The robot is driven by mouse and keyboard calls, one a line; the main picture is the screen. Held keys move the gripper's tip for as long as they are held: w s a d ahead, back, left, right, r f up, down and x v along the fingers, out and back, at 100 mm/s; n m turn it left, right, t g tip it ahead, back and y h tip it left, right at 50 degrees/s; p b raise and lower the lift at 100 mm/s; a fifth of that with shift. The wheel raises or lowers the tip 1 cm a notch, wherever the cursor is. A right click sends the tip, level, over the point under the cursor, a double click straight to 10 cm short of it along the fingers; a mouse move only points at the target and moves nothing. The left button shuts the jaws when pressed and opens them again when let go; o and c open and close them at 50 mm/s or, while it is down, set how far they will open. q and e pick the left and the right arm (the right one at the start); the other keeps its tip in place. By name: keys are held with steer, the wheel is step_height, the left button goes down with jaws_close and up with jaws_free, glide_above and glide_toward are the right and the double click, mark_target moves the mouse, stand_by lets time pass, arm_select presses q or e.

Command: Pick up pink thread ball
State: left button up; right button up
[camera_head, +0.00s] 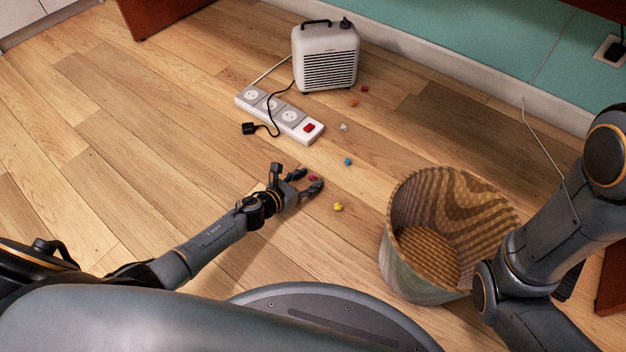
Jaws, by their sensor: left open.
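A small pink-red thread ball (313,177) lies on the wooden floor, left of the basket. My left gripper (307,181) is low over the floor with its fingers open, and the ball shows between or just beyond the fingertips. I cannot tell whether the fingers touch it. Another small red ball (365,88) lies farther back beside the heater. My right arm comes in at the right edge; its gripper does not show.
A yellow ball (338,206) and a blue ball (347,161) lie close to the left gripper. White (343,127) and orange (354,103) ones lie farther back. A power strip (280,115), a heater (325,58) and a woven basket (392,247) stand around. The left floor is clear.

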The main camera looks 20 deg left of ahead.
arm_select(q)
steer(key=shift+w, duration=0.1)
steer(key=shift+c, duration=0.4)
steer(key=c, duration=0.7)
